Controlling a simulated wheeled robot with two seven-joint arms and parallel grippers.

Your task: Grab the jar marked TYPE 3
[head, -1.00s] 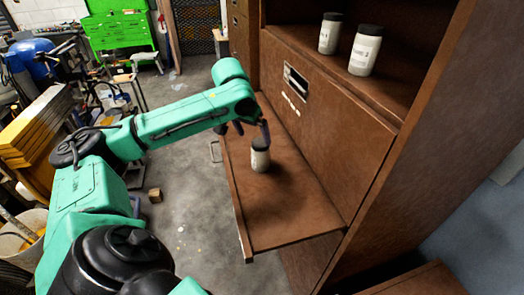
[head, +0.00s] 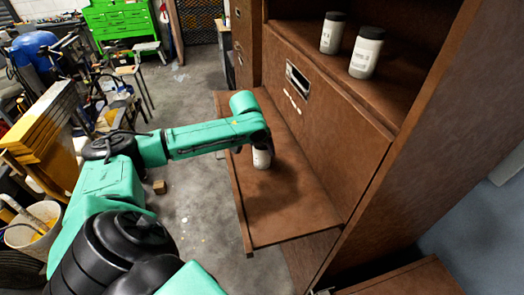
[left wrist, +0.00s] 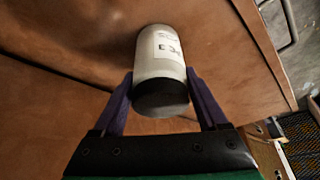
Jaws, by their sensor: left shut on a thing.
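A white jar with a dark lid (head: 262,158) stands on the pulled-down wooden shelf (head: 290,205). In the left wrist view the jar (left wrist: 160,62) sits between the two purple fingers, its label turned toward the camera. The label ends in a "3"; its first letters are hard to read. My left gripper (left wrist: 160,76) is shut on this jar near its lid. In the head view my wrist hides the lid and most of the fingers. My right gripper is not in view.
Two similar white jars with dark lids, the left one (head: 332,34) and the right one (head: 366,54), stand in the upper cabinet compartment. The cabinet front (head: 325,100) rises close to the right of the held jar. The shelf's near part is clear.

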